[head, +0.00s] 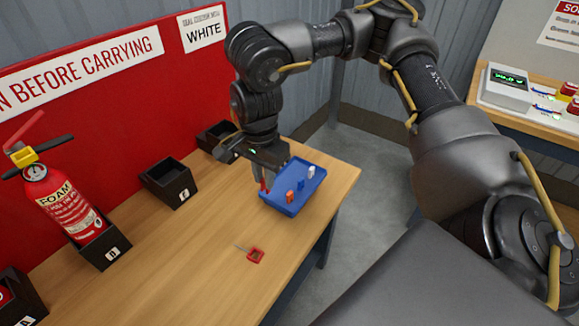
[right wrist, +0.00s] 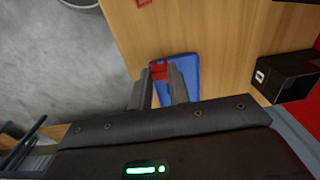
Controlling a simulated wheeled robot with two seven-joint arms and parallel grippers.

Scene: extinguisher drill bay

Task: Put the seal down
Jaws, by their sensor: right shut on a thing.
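My right gripper (head: 266,178) is shut on a red seal (head: 264,186) over the left part of the blue tray (head: 293,207). In the right wrist view the red seal (right wrist: 159,69) shows between the fingertips, with the blue tray (right wrist: 190,68) behind it. I cannot tell whether the seal touches the tray. An orange-red seal (head: 290,197), a blue seal (head: 301,184) and a white seal (head: 311,171) sit in the tray. Another red seal (head: 256,254) with a thin wire lies on the table. My left gripper is not in view.
A red foam extinguisher (head: 62,200) stands in a black holder (head: 104,246) at the left of the wooden table (head: 190,270). Other black holders (head: 170,182) line the red back panel (head: 95,105). A second bench (head: 540,125) with devices stands at the right. The table front is mostly clear.

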